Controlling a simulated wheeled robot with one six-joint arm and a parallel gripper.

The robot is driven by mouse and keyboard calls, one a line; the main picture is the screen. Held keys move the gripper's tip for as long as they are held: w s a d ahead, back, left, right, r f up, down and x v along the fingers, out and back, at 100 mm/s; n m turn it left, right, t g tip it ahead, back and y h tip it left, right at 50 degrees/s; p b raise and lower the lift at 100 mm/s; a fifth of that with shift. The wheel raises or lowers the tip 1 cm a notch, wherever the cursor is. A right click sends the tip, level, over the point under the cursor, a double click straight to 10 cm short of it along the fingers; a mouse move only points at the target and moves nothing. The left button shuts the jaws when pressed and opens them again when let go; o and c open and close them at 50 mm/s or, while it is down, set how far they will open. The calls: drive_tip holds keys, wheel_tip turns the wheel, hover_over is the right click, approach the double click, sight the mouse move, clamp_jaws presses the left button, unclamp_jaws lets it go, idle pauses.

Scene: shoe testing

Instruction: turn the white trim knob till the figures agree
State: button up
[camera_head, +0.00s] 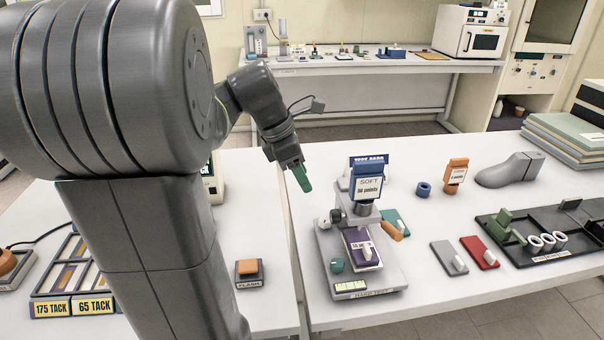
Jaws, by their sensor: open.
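A grey tester with a "HARD TEST" label stands on the right table, its base (395,277) toward the front edge. A small white knob-like part (323,223) shows at the left of its column; I cannot tell for sure that it is the trim knob. A teal knob (337,265) sits lower on the same side. A pale green display (350,285) is on the base front; its figures are too small to read. A blue block (367,188) labelled "SOFT 36 points" is on top. My gripper (302,178) with green fingers is open, above and left of the tester, touching nothing.
An orange handle (391,232) sticks out right of the tester. Grey (448,257) and red (479,252) blocks, a blue ring (423,189), an orange block (456,172) and a grey shoe form (510,170) stand further right.

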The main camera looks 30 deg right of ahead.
drive_tip(key=m+p, duration=0.2)
drive_tip(key=m+g, duration=0.1)
drive_tip(key=m, duration=0.1)
approach(325, 219)
drive_tip(key=shift+y, duration=0.4)
drive_tip(key=x, duration=0.8)
drive_tip(key=shift+d+f+p, duration=0.1)
drive_tip(key=shift+d+p, duration=0.25)
drive_tip(key=shift+d, duration=0.1)
drive_tip(key=c, duration=1)
